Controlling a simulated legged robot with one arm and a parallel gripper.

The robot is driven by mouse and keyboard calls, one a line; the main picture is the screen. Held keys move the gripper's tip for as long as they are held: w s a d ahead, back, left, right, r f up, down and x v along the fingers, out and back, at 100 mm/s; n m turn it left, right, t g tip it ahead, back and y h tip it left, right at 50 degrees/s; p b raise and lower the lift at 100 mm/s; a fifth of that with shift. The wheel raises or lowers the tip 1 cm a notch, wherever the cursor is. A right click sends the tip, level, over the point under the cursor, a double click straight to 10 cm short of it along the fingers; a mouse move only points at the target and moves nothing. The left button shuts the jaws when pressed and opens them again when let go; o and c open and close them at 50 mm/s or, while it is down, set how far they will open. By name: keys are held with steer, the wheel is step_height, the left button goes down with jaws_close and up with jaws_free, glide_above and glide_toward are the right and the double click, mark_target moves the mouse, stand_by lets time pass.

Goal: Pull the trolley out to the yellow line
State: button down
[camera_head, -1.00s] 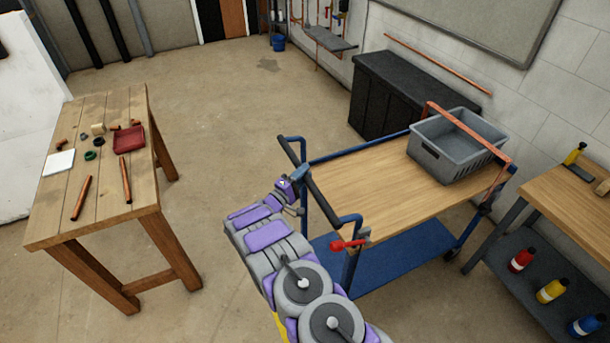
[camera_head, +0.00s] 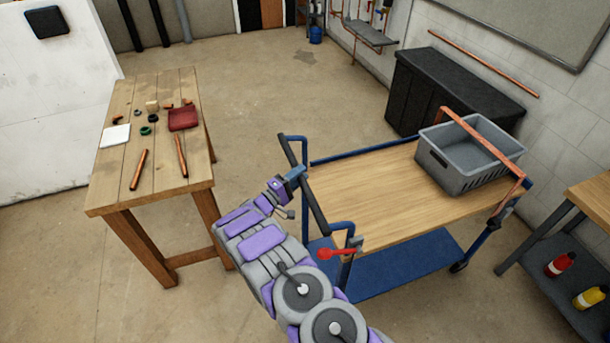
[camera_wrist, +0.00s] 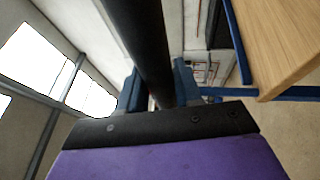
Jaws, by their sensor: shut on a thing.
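The trolley (camera_head: 372,190) has a wooden top, a blue frame and a blue lower shelf, and stands right of centre in the head view. Its dark push handle (camera_head: 315,203) is at the near left end. My gripper (camera_head: 297,176) is shut on this handle. In the wrist view the black handle bar (camera_wrist: 145,45) runs between the two blue fingers (camera_wrist: 158,88). A grey crate (camera_head: 463,178) sits on the trolley's far end, with a copper pipe (camera_head: 478,143) across it. A red lever (camera_head: 336,253) is on the trolley's near corner. No yellow line shows.
A wooden table (camera_head: 150,180) with pipes, fittings and a red tray stands at the left. A black chest (camera_head: 450,92) is by the right wall. A workbench (camera_head: 590,197) with bottles below stands close at right. Bare floor (camera_head: 255,105) lies between table and trolley.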

steer(key=a, duration=0.1)
steer(key=s+a, duration=0.1)
steer(key=a, duration=0.1)
steer(key=shift+a, duration=0.2)
steer(key=c, duration=1)
jaws_free()
steer(key=shift+w+d+f, duration=0.1)
steer(key=shift+d, duration=0.05)
steer(key=shift+o, duration=0.8)
steer(key=shift+a, duration=0.25)
steer(key=p+v, duration=0.1)
steer(key=v, duration=1.6)
steer(key=shift+a+f, duration=0.2)
